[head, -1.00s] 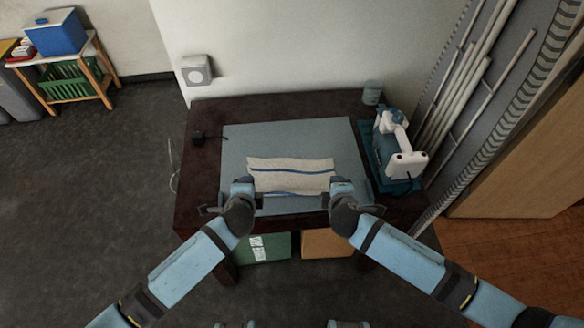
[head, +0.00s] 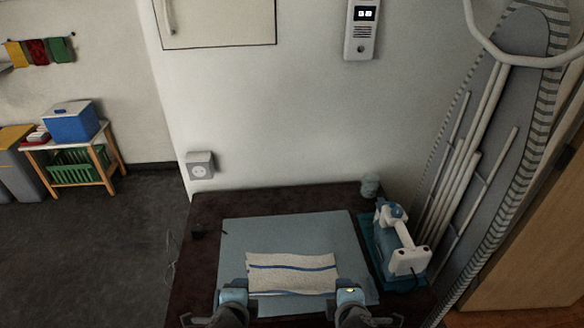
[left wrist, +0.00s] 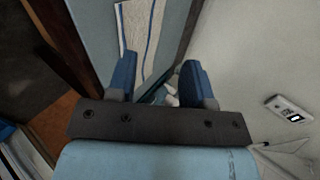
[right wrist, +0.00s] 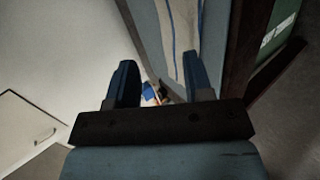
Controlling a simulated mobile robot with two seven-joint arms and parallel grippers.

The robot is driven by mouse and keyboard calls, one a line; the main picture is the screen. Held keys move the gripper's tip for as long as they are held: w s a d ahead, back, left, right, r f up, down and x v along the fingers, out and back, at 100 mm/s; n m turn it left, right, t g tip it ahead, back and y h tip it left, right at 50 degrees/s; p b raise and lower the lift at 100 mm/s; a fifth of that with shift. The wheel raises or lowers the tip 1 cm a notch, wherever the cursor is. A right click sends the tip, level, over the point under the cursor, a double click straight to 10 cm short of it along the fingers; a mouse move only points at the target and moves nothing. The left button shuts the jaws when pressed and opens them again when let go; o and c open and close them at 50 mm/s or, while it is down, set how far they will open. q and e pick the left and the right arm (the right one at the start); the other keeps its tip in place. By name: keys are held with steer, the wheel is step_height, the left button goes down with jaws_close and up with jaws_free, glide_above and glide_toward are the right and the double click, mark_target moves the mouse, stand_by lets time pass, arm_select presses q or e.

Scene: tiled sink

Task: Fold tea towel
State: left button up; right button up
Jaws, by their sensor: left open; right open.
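The tea towel (head: 291,261) is cream-white with blue stripes. It lies as a wide band on a blue-grey mat (head: 235,239) on the dark table. It also shows in the left wrist view (left wrist: 136,30) and the right wrist view (right wrist: 184,35). My left gripper (head: 233,287) is open and empty by the towel's near left corner. My right gripper (head: 349,289) is open and empty by its near right corner. Whether either finger touches the cloth cannot be told.
A blue-and-white iron-like appliance (head: 402,243) stands on the right of the dark table (head: 300,200). A small cup (head: 370,185) is at the back right. An ironing board (head: 510,120) leans at the right wall.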

arm_select(q)
steer(key=shift+s, duration=0.1)
arm_select(e)
steer(key=shift+s, duration=0.1)
arm_select(q)
steer(key=s+a+r+n+h+p, duration=0.1)
steer(key=s+a+n+p, duration=0.3)
steer(key=s+n, duration=0.3)
steer(key=s+a+r+n+h+p, duration=0.1)
steer(key=s+a+n+h+p, duration=0.1)
steer(key=s+n+p, duration=0.4)
steer(key=shift+s+a+r+n, duration=0.3)
steer(key=shift+s+a+n, duration=0.65)
steer(key=shift+s, duration=0.3)
arm_select(e)
steer(key=s+d+r+m+y, duration=0.1)
steer(key=s+d+m, duration=0.3)
steer(key=s+m, duration=0.3)
steer(key=s+d+r+m+y, duration=0.1)
steer(key=s+d+m+y, duration=0.1)
steer(key=s+m, duration=0.6)
steer(key=shift+s+d+r, duration=0.25)
steer(key=shift+d+r, duration=0.05)
steer(key=shift+d, duration=0.6)
arm_select(q)
steer(key=shift+d, duration=0.1)
